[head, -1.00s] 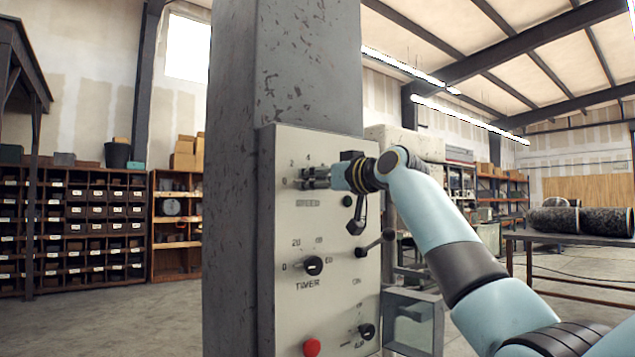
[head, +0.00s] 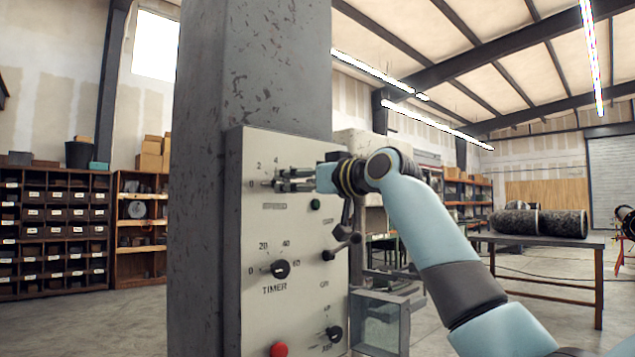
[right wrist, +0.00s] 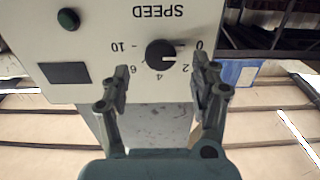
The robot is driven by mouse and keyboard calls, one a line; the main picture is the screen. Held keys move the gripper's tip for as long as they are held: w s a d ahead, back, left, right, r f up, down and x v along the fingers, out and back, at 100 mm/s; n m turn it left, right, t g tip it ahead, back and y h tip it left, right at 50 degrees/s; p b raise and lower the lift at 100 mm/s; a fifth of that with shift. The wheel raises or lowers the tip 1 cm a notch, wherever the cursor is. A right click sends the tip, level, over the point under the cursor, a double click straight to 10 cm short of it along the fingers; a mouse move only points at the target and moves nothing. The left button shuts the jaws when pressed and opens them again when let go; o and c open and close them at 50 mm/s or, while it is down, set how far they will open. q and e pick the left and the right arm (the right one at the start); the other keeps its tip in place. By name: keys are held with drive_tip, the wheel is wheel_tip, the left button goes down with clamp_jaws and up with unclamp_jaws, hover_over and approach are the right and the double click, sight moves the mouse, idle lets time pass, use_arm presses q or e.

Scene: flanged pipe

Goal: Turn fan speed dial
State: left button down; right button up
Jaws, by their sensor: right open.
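The fan speed dial is a round black knob (right wrist: 160,54) on a pale control panel (head: 300,225). The right wrist view shows it upside down, under the word SPEED, with numbers 0, 2, 4, 6 and 10 around it. My right gripper (head: 277,181) is at the panel's upper part. In the right wrist view its two fingers (right wrist: 160,82) are spread apart, one on each side below the knob, with a gap to it. My left gripper is not in view.
The panel also carries a TIMER knob (head: 282,268), a green button (head: 315,204), a lever (head: 342,246), a red button (head: 279,349) and a lower knob (head: 334,333). A grey pillar (head: 205,200) stands behind it. A table (head: 560,240) with dark rolls is at the right.

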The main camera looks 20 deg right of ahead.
drive_tip(key=v, duration=0.7)
drive_tip(key=shift+s, duration=0.15)
